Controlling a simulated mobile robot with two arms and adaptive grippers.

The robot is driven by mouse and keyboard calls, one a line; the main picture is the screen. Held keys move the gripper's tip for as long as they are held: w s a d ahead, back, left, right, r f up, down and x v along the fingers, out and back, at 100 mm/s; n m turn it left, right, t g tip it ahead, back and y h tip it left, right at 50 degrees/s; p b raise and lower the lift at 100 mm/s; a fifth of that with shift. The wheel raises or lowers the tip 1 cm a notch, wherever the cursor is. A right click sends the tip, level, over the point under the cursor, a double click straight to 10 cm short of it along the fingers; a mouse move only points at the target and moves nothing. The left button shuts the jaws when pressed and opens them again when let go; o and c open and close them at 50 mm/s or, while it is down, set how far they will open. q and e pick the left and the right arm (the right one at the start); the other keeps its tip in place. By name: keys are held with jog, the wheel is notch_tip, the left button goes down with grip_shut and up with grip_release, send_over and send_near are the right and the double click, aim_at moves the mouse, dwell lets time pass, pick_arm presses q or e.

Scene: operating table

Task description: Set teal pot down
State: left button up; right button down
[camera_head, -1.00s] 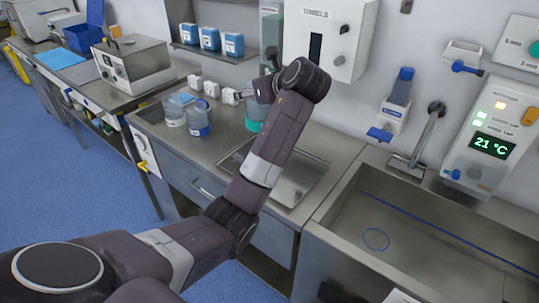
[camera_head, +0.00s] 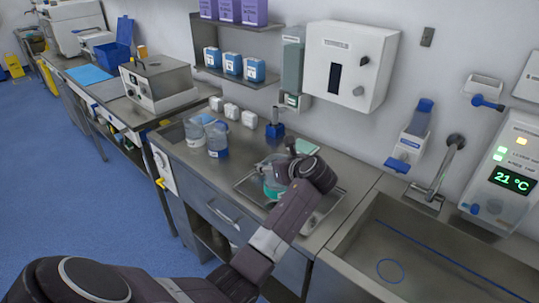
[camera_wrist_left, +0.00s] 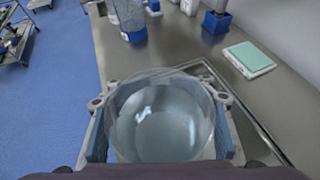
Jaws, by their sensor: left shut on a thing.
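The teal pot (camera_head: 272,187) is a clear round vessel with a teal lower part in the head view, partly hidden by my left wrist. In the left wrist view the clear pot (camera_wrist_left: 160,125) fills the middle, its round rim facing the camera. My left gripper (camera_wrist_left: 160,101) is shut on it, with one finger on each side. The pot is upright or nearly so, at the shallow metal tray (camera_head: 331,206) on the steel counter. I cannot tell whether its bottom touches the tray. My right gripper is out of view.
A pale teal pad (camera_wrist_left: 249,58), a blue-based dispenser (camera_head: 275,129) and white blocks (camera_head: 232,111) stand behind. A sink (camera_head: 420,250) lies to the right.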

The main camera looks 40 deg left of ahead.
pick_arm(q)
jog(key=shift+f, duration=2.1)
jog(key=shift+f, duration=0.15)
jog(key=o, duration=1.5)
jog(key=shift+f, duration=0.1)
jog(key=shift+r, duration=0.2)
jog(key=v, duration=1.2)
jog(key=shift+b, duration=0.4)
